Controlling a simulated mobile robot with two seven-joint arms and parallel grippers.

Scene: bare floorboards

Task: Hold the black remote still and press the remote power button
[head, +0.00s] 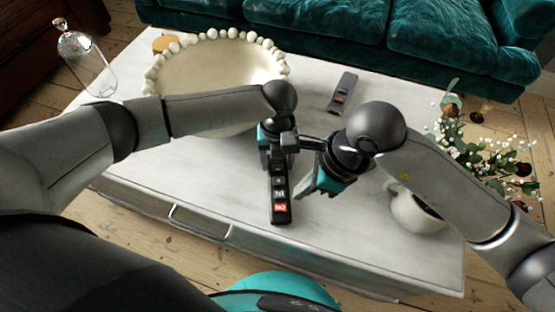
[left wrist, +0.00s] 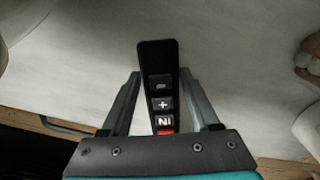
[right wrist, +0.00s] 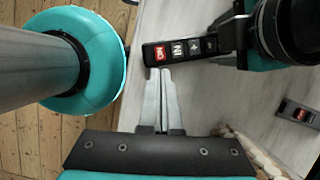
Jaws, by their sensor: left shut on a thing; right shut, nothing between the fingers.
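The black remote (head: 279,186) is over the pale table, its red button (head: 280,208) at the end nearest me. My left gripper (head: 277,160) is shut on its far part, and the left wrist view shows the remote (left wrist: 158,75) between both fingers. My right gripper (head: 303,194) is shut and empty, just right of the remote. In the right wrist view the right fingertips (right wrist: 159,72) lie just below the red button (right wrist: 160,53) in the picture, close to the remote's end. I cannot tell whether they touch it.
A grey remote (head: 343,92) lies farther back on the white table (head: 170,178). A beaded cream bowl (head: 215,62) stands at the back left, a glass cloche (head: 92,65) beyond it. A white pot (head: 408,212) and flowers (head: 480,150) are at the right. A teal sofa (head: 430,40) stands behind.

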